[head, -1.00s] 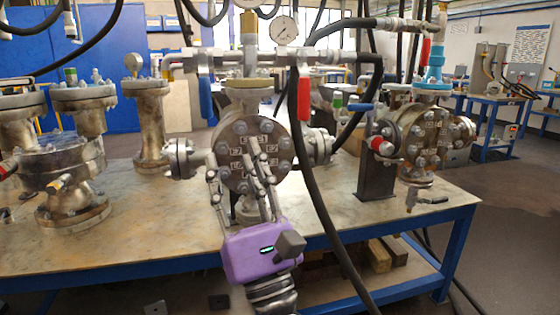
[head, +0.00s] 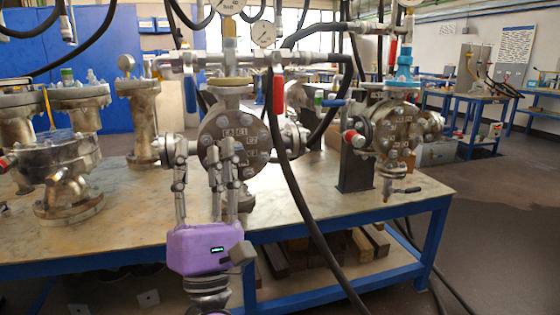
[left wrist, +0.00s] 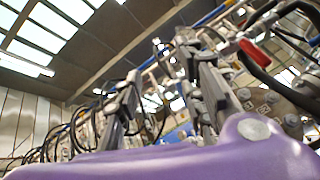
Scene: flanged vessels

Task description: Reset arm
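My left gripper (head: 202,148) points upward in front of the central flanged vessel (head: 247,158). Its purple body (head: 204,246) is in front of the table's near edge. Its grey fingers stand apart with nothing between them and overlap the left part of the vessel's bolted round face; I cannot tell the exact gap to it. In the left wrist view, the purple body fills the bottom, and the two finger sides (left wrist: 165,95) stand apart against the ceiling and blurred fittings. My right gripper is in neither view.
The vessels stand on a blue-framed table (head: 330,215). A black hose (head: 292,178) hangs just right of the gripper. A second flanged vessel (head: 396,130) is at the right, and large flanged fittings (head: 57,160) are at the left. Open floor lies right of the table.

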